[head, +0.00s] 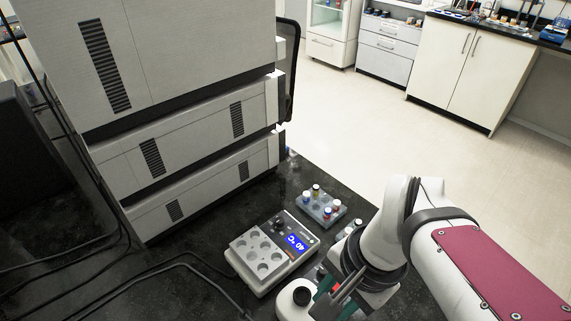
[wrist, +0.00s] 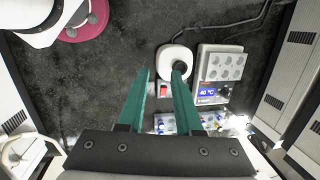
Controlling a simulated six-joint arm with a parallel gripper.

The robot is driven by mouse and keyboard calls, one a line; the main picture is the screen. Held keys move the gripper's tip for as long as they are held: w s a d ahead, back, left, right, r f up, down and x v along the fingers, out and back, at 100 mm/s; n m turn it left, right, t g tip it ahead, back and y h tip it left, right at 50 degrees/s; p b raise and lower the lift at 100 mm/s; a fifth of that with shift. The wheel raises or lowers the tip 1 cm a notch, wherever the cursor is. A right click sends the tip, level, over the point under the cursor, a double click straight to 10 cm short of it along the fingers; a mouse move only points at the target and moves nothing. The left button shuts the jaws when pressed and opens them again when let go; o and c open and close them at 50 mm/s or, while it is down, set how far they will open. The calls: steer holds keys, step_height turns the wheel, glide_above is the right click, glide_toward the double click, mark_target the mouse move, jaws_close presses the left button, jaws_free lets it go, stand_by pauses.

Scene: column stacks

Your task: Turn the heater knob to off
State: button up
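The heater (head: 246,262) is a light grey block with several round wells, standing on the dark bench left of my gripper in the head view. Its blue display (head: 296,242) reads 40 °C. The dark round heater knob (head: 278,223) sits beside the display; its pointer setting is too small to read. In the wrist view the heater (wrist: 221,66) is right of the fingers, with the knob (wrist: 225,92) right of the display. My gripper (wrist: 161,72) has two green fingers, apart with nothing held between them. In the head view it (head: 335,291) is low over the bench, partly hidden.
A white rounded device with a black top (head: 297,298) stands close to my gripper; a red switch (wrist: 164,91) shows by it. A rack of capped vials (head: 321,206) stands behind the heater. Large grey stacked units (head: 190,150) rise at left. Cables (head: 170,265) cross the bench.

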steer(key=o, duration=0.3)
steer(key=w+m, duration=0.2)
steer(key=w, duration=0.3)
steer(key=w+a+m, duration=0.1)
steer(key=w+m, duration=0.2)
steer(key=w, duration=0.2)
steer(key=w+a+m+t+y, duration=0.1)
steer(key=w+m, duration=0.2)
steer(key=w, duration=0.3)
steer(key=shift+a+f, duration=0.15)
steer(key=shift+f, duration=0.2)
steer(key=shift+o, duration=0.2)
steer(key=m+t, duration=0.1)
steer(key=m, duration=0.5)
glide_toward(280, 220)
steer(key=shift+y, duration=0.3)
steer(key=x, duration=0.8)
steer(key=shift+d+f, duration=0.1)
steer(key=shift+d, duration=0.15)
steer(key=shift+a+f, duration=0.1)
steer(key=shift+f, duration=0.25)
jaws_close()
